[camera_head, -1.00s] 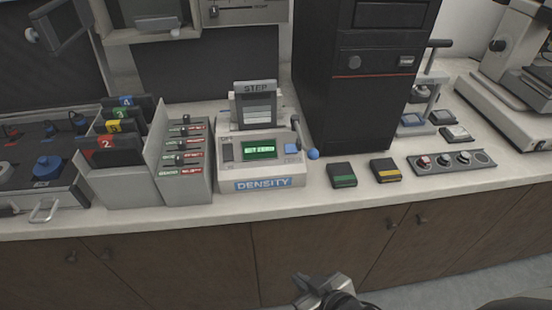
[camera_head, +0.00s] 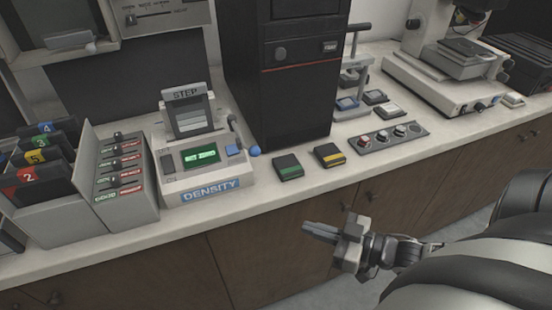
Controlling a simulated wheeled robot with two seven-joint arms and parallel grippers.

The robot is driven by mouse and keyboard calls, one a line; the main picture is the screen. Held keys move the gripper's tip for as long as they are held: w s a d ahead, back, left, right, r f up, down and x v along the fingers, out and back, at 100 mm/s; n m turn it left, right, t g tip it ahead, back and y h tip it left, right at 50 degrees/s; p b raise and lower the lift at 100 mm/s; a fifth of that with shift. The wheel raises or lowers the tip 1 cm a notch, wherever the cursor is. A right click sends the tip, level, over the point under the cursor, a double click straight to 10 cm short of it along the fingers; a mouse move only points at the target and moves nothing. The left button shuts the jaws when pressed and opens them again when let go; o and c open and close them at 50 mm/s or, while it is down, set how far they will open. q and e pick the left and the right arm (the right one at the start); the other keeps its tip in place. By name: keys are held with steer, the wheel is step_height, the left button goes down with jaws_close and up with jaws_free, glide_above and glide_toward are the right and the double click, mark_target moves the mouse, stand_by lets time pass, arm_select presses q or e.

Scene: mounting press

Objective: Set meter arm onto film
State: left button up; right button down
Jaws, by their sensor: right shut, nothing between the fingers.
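The density meter (camera_head: 205,178) stands on the counter at left centre, with a lit green display and a blue "DENSITY" label. Its meter arm (camera_head: 237,130) is a grey lever on the right side, raised and ending in a blue ball knob (camera_head: 255,151). A panel marked "STEP" (camera_head: 187,112) with grey bands stands upright at the back of the meter; I cannot tell whether a separate film lies on the meter. My right gripper (camera_head: 322,230) is shut and empty, in front of the counter, to the right of and below the meter, touching nothing. My left gripper is out of view.
A green-striped box (camera_head: 288,167) and a yellow-striped box (camera_head: 329,155) lie right of the meter. A black tower (camera_head: 290,75) stands behind them. A slider rack (camera_head: 122,178) and numbered folders (camera_head: 35,165) stand left. A knob strip (camera_head: 388,138) lies farther right.

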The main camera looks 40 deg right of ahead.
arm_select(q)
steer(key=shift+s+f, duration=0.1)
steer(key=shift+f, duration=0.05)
arm_select(e)
steer(key=w+d+r+n+y, duration=0.1)
steer(key=d+r+n+y, duration=0.2)
steer(key=r, duration=0.7)
steer(key=d+y, duration=0.2)
steer(key=d, duration=0.2)
steer(key=shift+w+d+r+y, duration=0.15)
steer(key=shift+w+r+y, duration=0.1)
steer(key=shift+r+y, duration=0.15)
arm_select(q)
steer(key=shift+b, duration=0.3)
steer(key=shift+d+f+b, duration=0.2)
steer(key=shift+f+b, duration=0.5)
steer(key=shift+b, duration=0.5)
arm_select(e)
steer(key=x, duration=1.4)
steer(key=shift+w, duration=0.1)
